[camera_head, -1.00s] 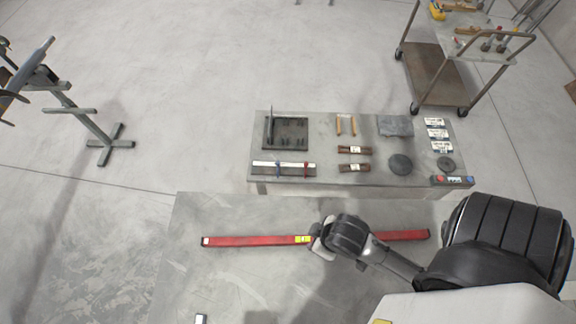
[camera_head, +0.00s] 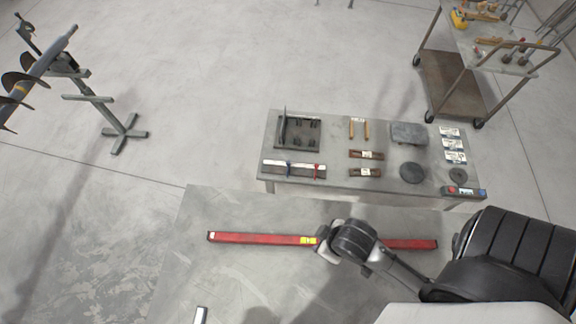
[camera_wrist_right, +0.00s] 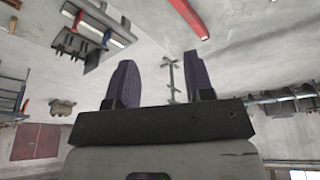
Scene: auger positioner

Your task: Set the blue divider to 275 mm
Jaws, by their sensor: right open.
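The blue divider (camera_head: 289,168) stands on a pale ruler-like bar (camera_head: 302,169) at the near left edge of the low table. A red divider (camera_head: 316,171) sits to its right on the same bar. Small blue and red parts, apparently these dividers, show at the upper left of the right wrist view (camera_wrist_right: 106,37). The scale marks are too small to read. My right gripper (camera_head: 323,243) is over the long red bar, nearer to me than the table and apart from the dividers. In the wrist view its two fingers (camera_wrist_right: 155,85) are spread and empty. My left gripper is out of view.
The table (camera_head: 270,150) also carries a dark fixture (camera_head: 298,132), brown blocks (camera_head: 366,155), discs (camera_head: 412,173) and labels (camera_head: 453,144). A red bar (camera_head: 260,238) lies in front. A cart (camera_head: 455,85) stands back right, an auger on a stand (camera_head: 105,110) left.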

